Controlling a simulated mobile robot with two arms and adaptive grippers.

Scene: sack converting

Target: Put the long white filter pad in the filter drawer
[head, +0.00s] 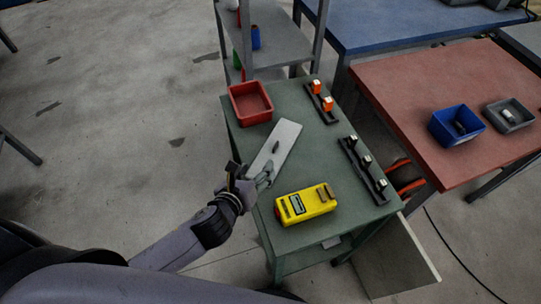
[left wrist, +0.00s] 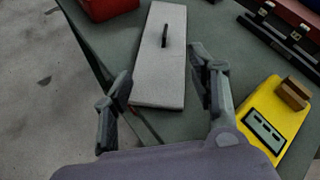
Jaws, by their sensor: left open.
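The long white filter pad (head: 286,132) lies flat on the green table, with a small dark upright piece near its middle. In the left wrist view the pad (left wrist: 160,82) stretches away from me, its near end between my fingers. My left gripper (head: 251,172) is open at the near end of the pad, one finger on each side; I cannot tell whether either touches it. The left wrist view shows the open fingers (left wrist: 160,75) with nothing clasped. I cannot make out for certain which thing is the filter drawer. My right gripper is not in view.
A yellow device (head: 306,204) with a display sits right of the pad on the green table (head: 304,158). A red bin (head: 250,103) stands at the far left corner. Dark racks (head: 364,170) line the right edge. A red-topped table (head: 410,85) stands beyond.

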